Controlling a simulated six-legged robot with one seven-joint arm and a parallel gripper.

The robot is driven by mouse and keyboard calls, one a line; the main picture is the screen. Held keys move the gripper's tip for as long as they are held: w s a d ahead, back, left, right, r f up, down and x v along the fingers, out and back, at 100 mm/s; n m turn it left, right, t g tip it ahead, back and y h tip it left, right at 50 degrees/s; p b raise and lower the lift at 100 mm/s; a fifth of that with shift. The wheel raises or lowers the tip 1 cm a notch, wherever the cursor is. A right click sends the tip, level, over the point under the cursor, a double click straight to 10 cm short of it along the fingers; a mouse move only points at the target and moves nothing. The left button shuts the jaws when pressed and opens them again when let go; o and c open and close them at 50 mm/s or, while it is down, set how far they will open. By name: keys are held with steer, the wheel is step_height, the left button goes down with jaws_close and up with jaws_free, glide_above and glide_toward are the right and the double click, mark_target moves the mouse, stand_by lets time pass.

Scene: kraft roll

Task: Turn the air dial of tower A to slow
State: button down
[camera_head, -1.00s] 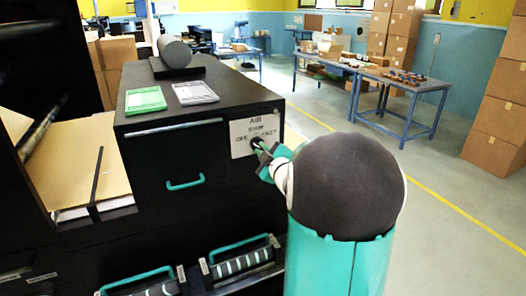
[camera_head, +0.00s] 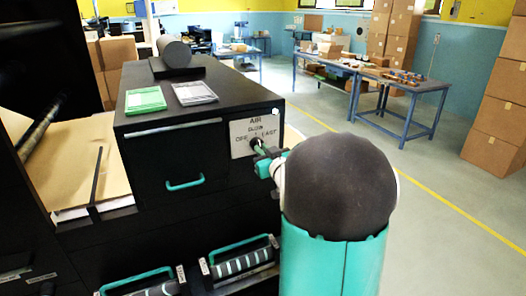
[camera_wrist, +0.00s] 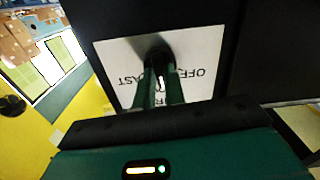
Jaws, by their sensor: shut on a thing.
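The air dial (camera_head: 255,143) is a small dark knob on a white plate (camera_head: 243,127) at the right end of the black cabinet's front. The plate reads AIR, with OFF at left, SLOW above the knob and FAST at right. My gripper (camera_head: 260,150) is at the knob. In the wrist view the plate (camera_wrist: 115,62) appears upside down, and the dark dial (camera_wrist: 157,50) sits between the tips of my gripper's green fingers (camera_wrist: 159,68), which are shut on it. The fingers hide much of the knob, so I cannot tell its setting.
A drawer with a green handle (camera_head: 185,183) is left of the plate. Blue tables (camera_head: 400,85) and stacked boxes (camera_head: 497,115) stand farther back, with open floor between.

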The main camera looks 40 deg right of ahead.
steer(key=shift+m, duration=0.6)
steer(key=c, duration=1.5)
jaws_free()
steer(key=shift+o, duration=0.2)
steer(key=v, duration=1.4)
steer(key=shift+w, duration=0.2)
